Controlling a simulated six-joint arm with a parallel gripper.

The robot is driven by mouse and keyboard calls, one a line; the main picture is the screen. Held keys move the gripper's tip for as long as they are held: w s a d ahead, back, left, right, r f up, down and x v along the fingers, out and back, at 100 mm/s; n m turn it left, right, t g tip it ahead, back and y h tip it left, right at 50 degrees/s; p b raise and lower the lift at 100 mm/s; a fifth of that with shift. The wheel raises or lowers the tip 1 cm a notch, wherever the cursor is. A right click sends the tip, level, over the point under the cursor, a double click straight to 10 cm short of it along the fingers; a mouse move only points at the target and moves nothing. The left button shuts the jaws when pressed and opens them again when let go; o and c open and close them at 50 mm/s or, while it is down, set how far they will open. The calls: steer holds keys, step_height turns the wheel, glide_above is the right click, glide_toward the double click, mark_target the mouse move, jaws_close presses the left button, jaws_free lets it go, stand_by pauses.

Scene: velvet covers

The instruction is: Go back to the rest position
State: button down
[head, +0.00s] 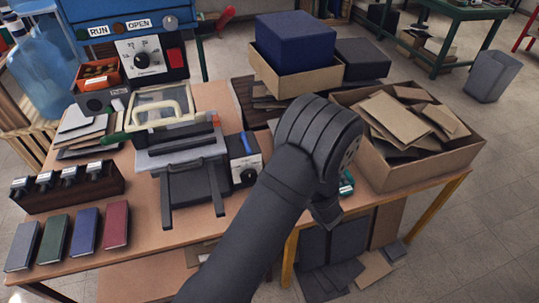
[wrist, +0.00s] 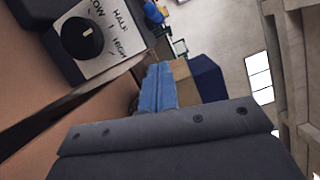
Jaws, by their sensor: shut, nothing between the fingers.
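In the wrist view my gripper (wrist: 158,68) shows as two blue fingers pressed together, with nothing between them, above a dark grey gripper body. A white dial panel with a black knob, the dial box (wrist: 88,38), is close by at the upper left of that view. In the head view my dark arm reaches up from the bottom over the right part of the table (head: 150,258) and bends at the top. It hides most or all of the gripper there. The same dial box (head: 245,170) stands just left of my arm.
Left of my arm are a hinged press (head: 185,150), a dark rack (head: 68,190) and several coloured books (head: 85,232). A carton of board scraps (head: 440,165) is close on the right. A blue block (head: 293,40) in a cardboard box stands behind. The table's front middle is clear.

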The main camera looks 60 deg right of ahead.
mark_target(259, 151)
steer(key=shift+v, duration=1.3)
steer(key=shift+w, duration=0.15)
steer(key=shift+w+a+r+x, duration=0.15)
steer(key=shift+a+x, duration=0.15)
steer(key=shift+x, duration=1.5)
steer(key=shift+w+a+x, duration=0.15)
steer(key=shift+a+x, duration=0.2)
steer(key=shift+x, duration=1.45)
steer(key=shift+w+a+r+x, duration=0.15)
steer(key=shift+a+x, duration=0.15)
steer(key=shift+x, duration=1.55)
